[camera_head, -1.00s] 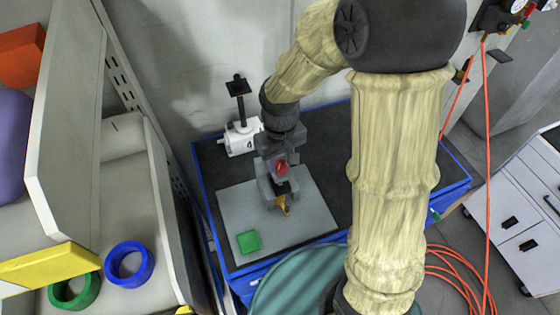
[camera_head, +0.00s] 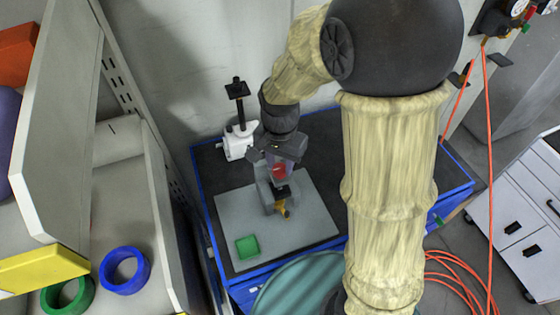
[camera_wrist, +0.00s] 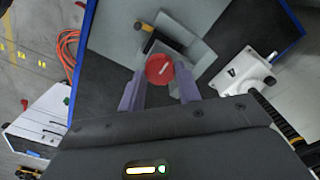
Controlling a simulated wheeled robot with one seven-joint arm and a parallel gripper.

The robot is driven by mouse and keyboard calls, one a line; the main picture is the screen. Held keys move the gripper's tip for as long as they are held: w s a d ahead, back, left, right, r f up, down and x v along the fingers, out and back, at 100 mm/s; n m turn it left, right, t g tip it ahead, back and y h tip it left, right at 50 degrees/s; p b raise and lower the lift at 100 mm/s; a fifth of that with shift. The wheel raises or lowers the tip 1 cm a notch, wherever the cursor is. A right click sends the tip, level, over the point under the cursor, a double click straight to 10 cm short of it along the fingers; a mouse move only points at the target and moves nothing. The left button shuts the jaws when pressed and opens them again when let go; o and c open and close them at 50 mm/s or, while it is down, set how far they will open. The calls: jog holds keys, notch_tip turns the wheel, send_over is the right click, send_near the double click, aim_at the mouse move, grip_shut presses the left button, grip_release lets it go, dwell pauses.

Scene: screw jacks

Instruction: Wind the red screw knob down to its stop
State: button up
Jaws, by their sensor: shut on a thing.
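The red screw knob (camera_head: 279,171) sits at the top of a grey bracket (camera_head: 265,196) on a light grey plate (camera_head: 315,211). In the wrist view the knob (camera_wrist: 159,69) is a round red disc with a pale mark across its top. My gripper (camera_wrist: 160,88) is shut on the knob, with one purple-grey finger on each side of it. My gripper (camera_head: 281,165) comes down on the knob from above in the head view. An orange-brown part (camera_head: 282,208) shows at the bracket's near side. The screw below the knob is mostly hidden.
A white screw jack (camera_head: 239,142) with a black post stands behind the plate, to the left. A green square (camera_head: 247,246) lies on the plate's near left. A shelf (camera_head: 125,215) with blue (camera_head: 126,270) and green rings stands at left. An orange hose (camera_head: 487,180) hangs at right.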

jog(key=m, duration=0.3)
jog(key=m+p, duration=0.1)
jog(key=shift+w+r+m, duration=0.1)
jog(key=shift+r+m, duration=0.15)
jog(key=shift+m, duration=0.05)
jog(key=m+p, duration=0.2)
jog(key=m, duration=0.2)
jog(key=shift+r+m+p, duration=0.1)
jog(key=shift+m+p, duration=0.2)
jog(key=shift+p, duration=0.1)
jog(key=m+p, duration=0.3)
jog(key=m, duration=0.1)
jog(key=shift+m+p, duration=0.3)
jog(key=shift+p, duration=0.1)
jog(key=m+p, duration=0.3)
jog(key=m, duration=0.6)
jog(key=shift+f, duration=0.2)
jog(key=m, duration=0.4)
jog(key=shift+m, duration=0.3)
jog(key=m, duration=0.8)
jog(key=shift+c, duration=0.8)
jog(key=o, duration=1.1)
jog(key=shift+f, duration=0.1)
